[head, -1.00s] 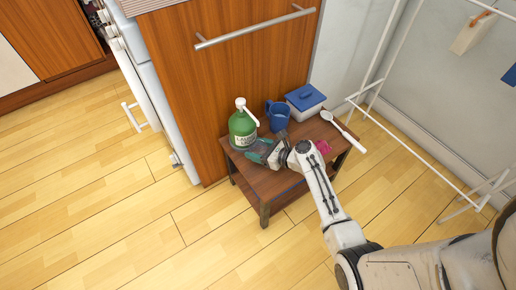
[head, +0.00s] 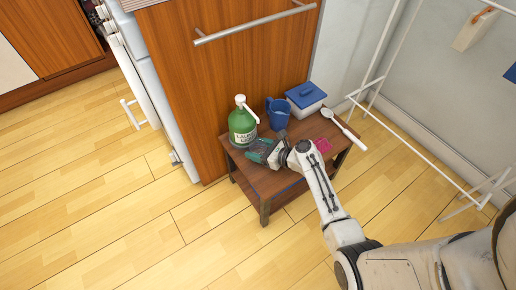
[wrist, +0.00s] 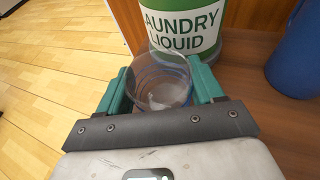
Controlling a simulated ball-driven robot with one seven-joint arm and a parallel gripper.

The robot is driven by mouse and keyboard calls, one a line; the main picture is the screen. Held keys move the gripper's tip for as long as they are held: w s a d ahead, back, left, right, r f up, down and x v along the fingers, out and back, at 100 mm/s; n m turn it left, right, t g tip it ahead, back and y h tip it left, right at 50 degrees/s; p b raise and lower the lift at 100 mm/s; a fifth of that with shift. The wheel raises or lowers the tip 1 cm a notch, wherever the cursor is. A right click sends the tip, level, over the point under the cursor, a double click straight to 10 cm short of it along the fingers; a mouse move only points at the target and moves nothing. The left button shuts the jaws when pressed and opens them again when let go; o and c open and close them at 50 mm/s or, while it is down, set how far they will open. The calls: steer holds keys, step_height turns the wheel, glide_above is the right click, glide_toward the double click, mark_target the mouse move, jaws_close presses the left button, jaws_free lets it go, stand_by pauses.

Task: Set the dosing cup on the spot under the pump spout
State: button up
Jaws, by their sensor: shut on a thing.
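The clear dosing cup (wrist: 160,88) is between the green fingers of my gripper (wrist: 160,90) in the wrist view, and the fingers are shut on it. The cup looks upright, close in front of the green laundry liquid bottle (wrist: 185,30). In the head view the bottle (head: 242,128) stands at the left back of the small wooden table, with its white pump spout (head: 246,107) pointing toward the front right. My gripper (head: 262,152) is low over the table, just right of and in front of the bottle. I cannot tell whether the cup touches the table.
On the table (head: 265,185) a blue jug (head: 278,113) and a blue-lidded box (head: 306,98) stand behind my gripper. A white brush (head: 343,128) lies at the right edge, near a pink item (head: 323,145). A white rack frame (head: 400,140) stands at the right.

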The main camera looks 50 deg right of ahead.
steer(key=o, duration=1.1)
steer(key=p+v, duration=0.4)
steer(key=v, duration=0.7)
steer(key=shift+w+d, duration=0.1)
jaws_close()
stand_by(1.0)
